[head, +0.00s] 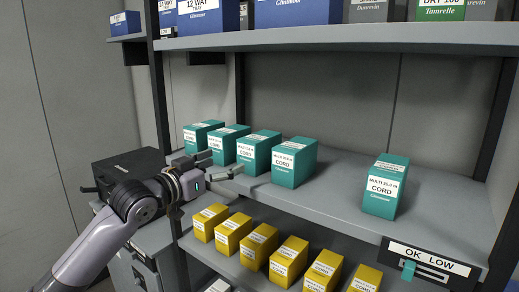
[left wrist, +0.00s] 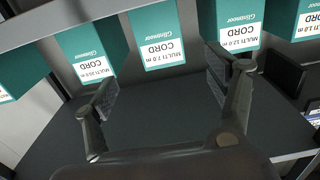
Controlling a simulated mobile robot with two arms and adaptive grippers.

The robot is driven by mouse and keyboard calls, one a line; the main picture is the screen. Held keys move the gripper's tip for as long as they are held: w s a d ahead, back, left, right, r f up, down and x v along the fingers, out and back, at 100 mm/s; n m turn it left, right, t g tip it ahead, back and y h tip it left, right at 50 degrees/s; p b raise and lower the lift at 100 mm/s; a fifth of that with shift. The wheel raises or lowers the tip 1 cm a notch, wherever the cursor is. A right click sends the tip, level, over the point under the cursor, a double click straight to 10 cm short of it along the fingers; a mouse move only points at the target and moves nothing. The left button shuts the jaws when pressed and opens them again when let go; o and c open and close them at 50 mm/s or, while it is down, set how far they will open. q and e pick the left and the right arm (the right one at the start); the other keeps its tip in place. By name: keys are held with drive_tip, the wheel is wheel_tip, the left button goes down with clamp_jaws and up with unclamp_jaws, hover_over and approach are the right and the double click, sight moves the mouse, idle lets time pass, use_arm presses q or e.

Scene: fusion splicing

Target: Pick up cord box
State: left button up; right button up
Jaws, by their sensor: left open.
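Several teal cord boxes stand upright on the middle shelf in the head view: a row of four-sided boxes at the left, including the third from the left (head: 257,152) and the one at the row's right end (head: 293,163), and one apart at the right (head: 385,187). My left gripper (head: 222,164) is open and empty in front of the row. In the left wrist view, labels are upside down. The box marked 7.0 m (left wrist: 155,36) lies ahead between the open fingers (left wrist: 168,78), apart from them. Neighbouring boxes (left wrist: 84,52) (left wrist: 238,22) flank it. My right gripper is out of view.
Yellow boxes (head: 259,246) line the lower shelf. Blue boxes (head: 297,12) stand on the upper shelf (head: 330,37), above the row. An OK LOW sign (head: 430,263) is at the shelf's right front. A black case (head: 128,168) is at the left. The shelf is bare between row and lone box.

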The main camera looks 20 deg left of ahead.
sight(246, 151)
use_arm(q)
drive_tip(key=p+x, duration=0.2)
drive_tip(key=x, duration=0.6)
drive_tip(key=shift+w+d+r+p, duration=0.1)
drive_tip(key=shift+w+p, duration=0.15)
drive_tip(key=shift+p, duration=0.05)
drive_tip(key=shift+w+d, duration=0.1)
drive_tip(key=shift+w, duration=0.2)
drive_tip(key=shift+w+d+r+p, duration=0.15)
drive_tip(key=shift+w+p, duration=0.25)
drive_tip(key=shift+w, duration=0.05)
drive_tip(key=x, duration=0.1)
drive_tip(key=p+x, duration=0.1)
drive_tip(key=x, duration=0.1)
drive_tip(key=shift+w+r+p, duration=0.2)
drive_tip(key=shift+r+p, duration=0.05)
drive_tip(key=shift+p, duration=0.15)
drive_tip(key=shift+w+d+f, duration=0.1)
drive_tip(key=shift+w+d, duration=0.1)
drive_tip(key=shift+w, duration=0.3)
drive_tip(key=shift+a, duration=0.1)
drive_tip(key=shift+c, duration=0.3)
drive_tip(key=c, duration=1.3)
